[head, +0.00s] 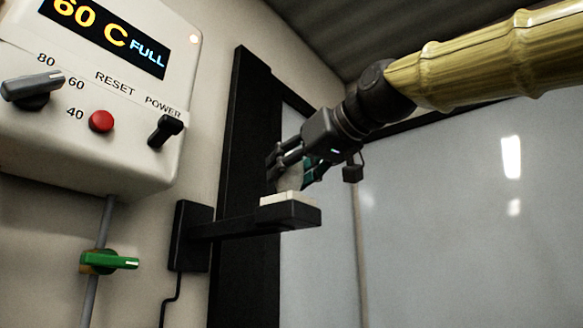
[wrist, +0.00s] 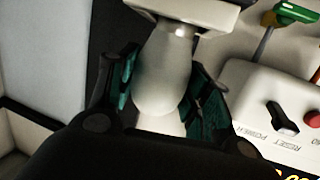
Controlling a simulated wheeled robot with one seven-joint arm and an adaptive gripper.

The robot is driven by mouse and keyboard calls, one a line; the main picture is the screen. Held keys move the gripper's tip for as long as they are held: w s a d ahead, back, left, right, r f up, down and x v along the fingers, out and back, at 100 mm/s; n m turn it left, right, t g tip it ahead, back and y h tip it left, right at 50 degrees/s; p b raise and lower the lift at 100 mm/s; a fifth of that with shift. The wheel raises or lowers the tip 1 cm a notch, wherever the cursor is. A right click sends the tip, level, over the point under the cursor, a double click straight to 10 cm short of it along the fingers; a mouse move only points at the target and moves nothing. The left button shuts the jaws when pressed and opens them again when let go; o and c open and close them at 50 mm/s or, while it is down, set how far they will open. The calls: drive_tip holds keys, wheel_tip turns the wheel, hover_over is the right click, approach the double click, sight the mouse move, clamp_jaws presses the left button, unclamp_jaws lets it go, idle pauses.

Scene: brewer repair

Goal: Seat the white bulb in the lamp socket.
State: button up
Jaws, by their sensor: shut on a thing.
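The white bulb (wrist: 163,72) is between the teal pads of my gripper (wrist: 168,95) in the wrist view. Its narrow end points at the pale socket block, and it looks touching or very close to it. In the head view the bulb (head: 291,178) is partly hidden by the fingers of my gripper (head: 291,168). It is right above the lamp socket (head: 287,198), a pale block on the end of a black wall bracket. My gripper is shut on the bulb. I cannot tell how deep the bulb's base sits in the socket.
The black bracket arm (head: 235,226) juts from a wall plate. The brewer box (head: 90,100) with knob, red button and power switch hangs at the left. A green valve handle (head: 112,262) is below it. A glossy pale panel (head: 440,200) fills the right.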

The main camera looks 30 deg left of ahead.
drive_tip(key=shift+s+r, duration=0.1)
drive_tip(key=shift+s, duration=0.1)
drive_tip(key=shift+w, duration=0.15)
drive_tip(key=o, duration=0.8)
drive_tip(key=shift+w, duration=0.15)
drive_tip(key=o, duration=0.5)
drive_tip(key=shift+c, duration=0.2)
drive_tip(key=shift+s, duration=0.2)
drive_tip(key=shift+w+d, duration=0.1)
drive_tip(key=shift+d, duration=0.05)
drive_tip(key=shift+d, duration=0.2)
drive_tip(key=v, duration=1.1)
drive_tip(key=shift+s+d, duration=0.2)
drive_tip(key=shift+s, duration=0.05)
